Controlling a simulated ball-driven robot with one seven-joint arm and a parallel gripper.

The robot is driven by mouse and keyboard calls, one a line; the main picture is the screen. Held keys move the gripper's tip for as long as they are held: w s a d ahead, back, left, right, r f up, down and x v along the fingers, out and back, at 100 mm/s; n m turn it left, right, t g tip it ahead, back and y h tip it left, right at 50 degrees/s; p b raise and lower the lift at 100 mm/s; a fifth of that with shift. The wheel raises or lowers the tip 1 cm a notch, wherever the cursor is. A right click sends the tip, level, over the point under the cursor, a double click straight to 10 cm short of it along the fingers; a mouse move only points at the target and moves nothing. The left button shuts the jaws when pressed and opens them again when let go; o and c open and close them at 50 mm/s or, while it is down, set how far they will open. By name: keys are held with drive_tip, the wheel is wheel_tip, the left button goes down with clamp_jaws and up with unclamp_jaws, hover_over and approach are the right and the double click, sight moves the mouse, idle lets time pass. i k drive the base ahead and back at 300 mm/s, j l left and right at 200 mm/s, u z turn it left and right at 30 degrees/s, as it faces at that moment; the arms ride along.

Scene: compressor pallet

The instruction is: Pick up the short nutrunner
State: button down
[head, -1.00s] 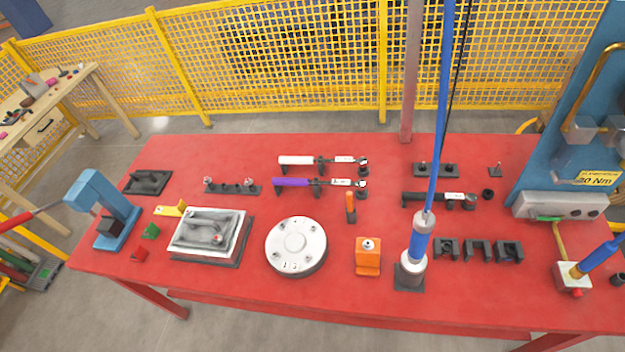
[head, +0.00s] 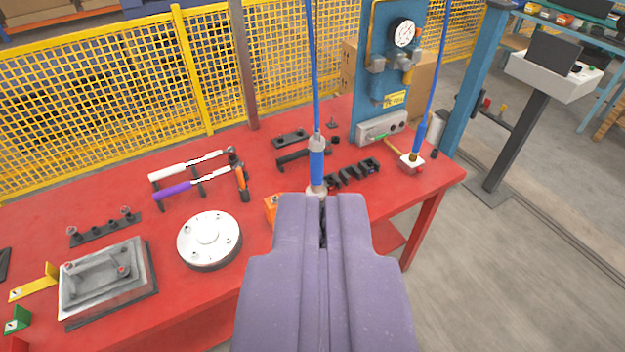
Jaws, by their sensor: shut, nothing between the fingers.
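A blue and silver nutrunner (head: 317,166) hangs upright on a blue hose near the middle of the red table. Its lower end is hidden behind my gripper. A second blue tool (head: 420,131) on a blue hose stands at a white block with a red part at the table's right end. The frames do not tell me for sure which is the short nutrunner. My purple-grey gripper (head: 323,204) is shut and empty in the lower middle, pointing towards the table. In the picture its tips overlap the base of the middle nutrunner; I see no grip on it.
The red table (head: 190,305) also holds a round silver plate (head: 208,236), a grey casting on a tray (head: 105,275), white- and purple-handled tools (head: 190,186) and black holders (head: 352,173). A blue gauge panel (head: 388,60) stands behind. Yellow mesh fence (head: 90,90) runs along the back.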

sight(316, 143)
drive_tip(key=k+j, duration=0.25)
drive_tip(key=j, duration=0.15)
drive_tip(key=k+j, duration=0.2)
drive_tip(key=j, duration=0.25)
drive_tip(key=k+j, duration=0.25)
drive_tip(key=j, duration=0.15)
drive_tip(key=k+j, duration=0.2)
drive_tip(key=j, duration=0.2)
drive_tip(key=k+j, duration=0.25)
drive_tip(key=j, duration=0.2)
drive_tip(key=k+j, duration=0.25)
drive_tip(key=j, duration=0.15)
drive_tip(key=k+j, duration=0.2)
drive_tip(key=j, duration=0.2)
drive_tip(key=k+j, duration=0.25)
drive_tip(key=j, duration=0.2)
drive_tip(key=i+l+z, duration=0.15)
drive_tip(key=i+l, duration=3.35)
drive_tip(key=i, duration=0.15)
